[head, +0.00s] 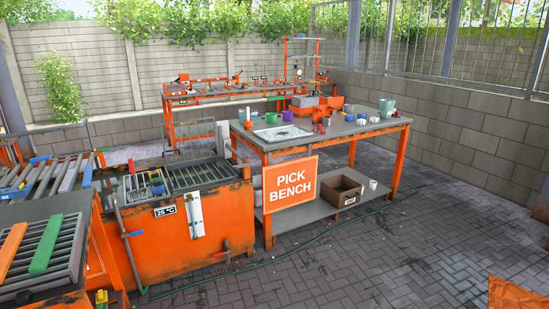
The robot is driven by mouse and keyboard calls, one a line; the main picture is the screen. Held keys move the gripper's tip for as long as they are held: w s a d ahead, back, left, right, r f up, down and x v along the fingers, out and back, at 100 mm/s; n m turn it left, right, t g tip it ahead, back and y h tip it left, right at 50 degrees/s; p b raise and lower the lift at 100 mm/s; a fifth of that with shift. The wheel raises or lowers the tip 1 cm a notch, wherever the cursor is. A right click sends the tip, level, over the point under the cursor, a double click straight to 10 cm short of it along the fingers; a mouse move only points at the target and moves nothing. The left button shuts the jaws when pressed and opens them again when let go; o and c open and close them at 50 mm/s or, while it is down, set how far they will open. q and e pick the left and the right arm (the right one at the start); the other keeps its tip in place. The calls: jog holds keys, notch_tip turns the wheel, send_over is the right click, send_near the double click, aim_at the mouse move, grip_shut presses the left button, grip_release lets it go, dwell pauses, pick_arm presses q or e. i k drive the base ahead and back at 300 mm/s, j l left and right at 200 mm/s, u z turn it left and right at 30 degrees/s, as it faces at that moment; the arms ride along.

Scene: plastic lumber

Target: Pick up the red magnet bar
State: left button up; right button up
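I cannot clearly pick out the red magnet bar at this distance. Small red-orange items (319,114) stand near the middle of the pick bench (370,126), but their shapes are too small to tell. Neither of my grippers shows in the head view.
The pick bench has a tray (283,133), a purple cup (287,116), a green cup (386,108) and a box (341,191) on its lower shelf. An orange tank (165,245) stands to its left. A green hose (330,236) crosses the open paving.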

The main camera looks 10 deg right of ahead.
aim_at(319, 129)
jog(key=i+l+z, duration=0.3)
jog(key=i, duration=0.85)
jog(key=i+z, duration=0.25)
jog(key=i, duration=0.9)
